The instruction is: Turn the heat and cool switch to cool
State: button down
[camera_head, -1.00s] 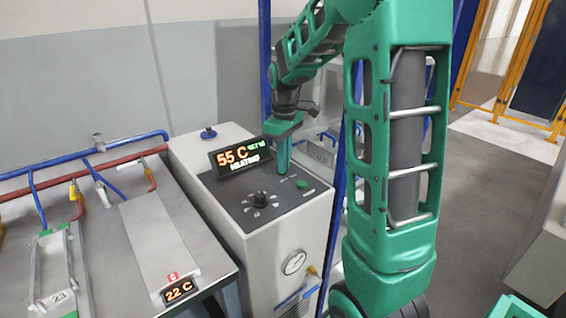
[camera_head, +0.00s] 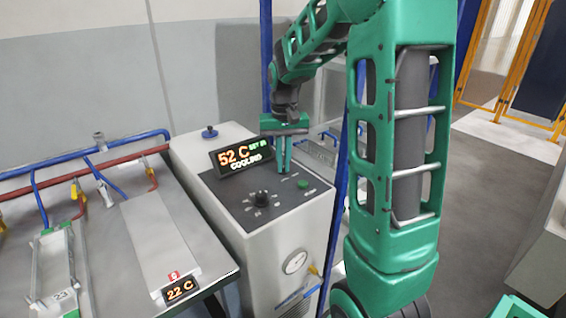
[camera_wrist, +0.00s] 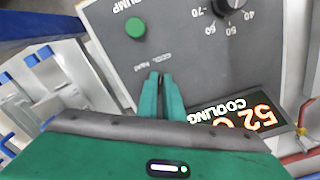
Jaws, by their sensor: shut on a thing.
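The heat and cool switch (camera_wrist: 160,76) is a small part on the dark panel, mostly hidden between my fingertips, with "COOL" and "HEAT" lettering beside it in the wrist view. My gripper (camera_head: 285,170) is green and points down at the panel; it also shows in the wrist view (camera_wrist: 161,82). Its fingers are shut on the switch. The display (camera_head: 242,157) on the machine reads 52 C and COOLING; it shows upside down in the wrist view (camera_wrist: 235,112).
A black dial (camera_head: 261,197) and a green PUMP button (camera_head: 303,184) sit on the same panel near my fingers. A gauge (camera_head: 295,262) is on the machine's front. A bench with plates and pipes (camera_head: 205,255) stands at the left.

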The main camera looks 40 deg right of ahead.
jog(key=shift+w+r+m, duration=0.1)
jog(key=shift+w+m, duration=0.05)
jog(key=shift+m, duration=0.45)
jog(key=c, duration=1.9)
grip_release()
notch_tip(320, 180, up, 11)
jog(key=shift+f, duration=0.2)
